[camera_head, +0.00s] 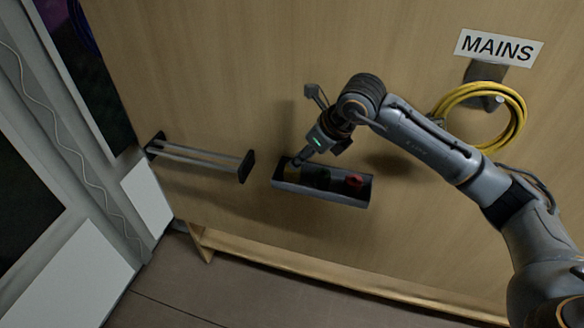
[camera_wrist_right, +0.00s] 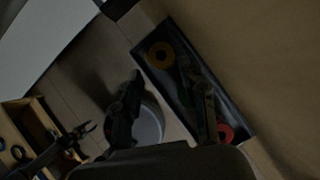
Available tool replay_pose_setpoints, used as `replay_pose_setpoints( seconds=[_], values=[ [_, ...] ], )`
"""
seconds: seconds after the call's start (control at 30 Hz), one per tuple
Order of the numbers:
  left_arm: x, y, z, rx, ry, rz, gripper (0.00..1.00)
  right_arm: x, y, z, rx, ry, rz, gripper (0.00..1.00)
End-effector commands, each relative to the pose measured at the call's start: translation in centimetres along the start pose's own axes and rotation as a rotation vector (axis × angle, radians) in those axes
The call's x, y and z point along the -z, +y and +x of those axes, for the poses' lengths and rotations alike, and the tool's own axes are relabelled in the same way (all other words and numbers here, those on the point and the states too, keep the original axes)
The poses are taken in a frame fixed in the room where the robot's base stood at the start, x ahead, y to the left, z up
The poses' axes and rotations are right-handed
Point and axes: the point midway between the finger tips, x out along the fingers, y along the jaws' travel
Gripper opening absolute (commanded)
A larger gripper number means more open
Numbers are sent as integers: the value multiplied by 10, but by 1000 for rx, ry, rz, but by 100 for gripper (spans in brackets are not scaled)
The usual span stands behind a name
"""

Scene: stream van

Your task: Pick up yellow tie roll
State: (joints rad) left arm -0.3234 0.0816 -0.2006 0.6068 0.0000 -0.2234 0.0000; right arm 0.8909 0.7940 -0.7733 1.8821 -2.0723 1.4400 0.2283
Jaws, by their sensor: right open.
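The yellow tie roll (camera_wrist_right: 161,55) lies at one end of a dark narrow tray (camera_wrist_right: 240,120) on the wooden wall. In the head view the roll (camera_head: 291,173) shows dimly at the tray's left end, partly behind my gripper. My right gripper (camera_head: 300,160) reaches down over that end of the tray. My left gripper is not in view.
A red roll (camera_head: 354,181) sits at the tray's right end; the middle is dark. A two-bar rack (camera_head: 200,160) sticks out left of the tray. A coiled yellow cable (camera_head: 517,115) hangs under the MAINS sign (camera_head: 498,48). A pale bucket (camera_wrist_right: 150,125) stands below.

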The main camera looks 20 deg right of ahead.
Motion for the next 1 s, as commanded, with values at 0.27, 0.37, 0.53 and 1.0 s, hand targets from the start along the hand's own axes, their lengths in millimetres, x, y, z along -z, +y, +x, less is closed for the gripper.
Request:
replay_pose_setpoints(
  seconds=[0.27,0.37,0.53,1.0],
  values=[
    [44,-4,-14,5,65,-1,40,1,0,21,-3,3,0,42],
    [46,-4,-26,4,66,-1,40,3,0,35,-4,4,2,42],
    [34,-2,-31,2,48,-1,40,4,-1,59,-2,0,1,42],
    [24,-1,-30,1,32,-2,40,4,-1,64,-1,-1,-1,9]
  ],
)
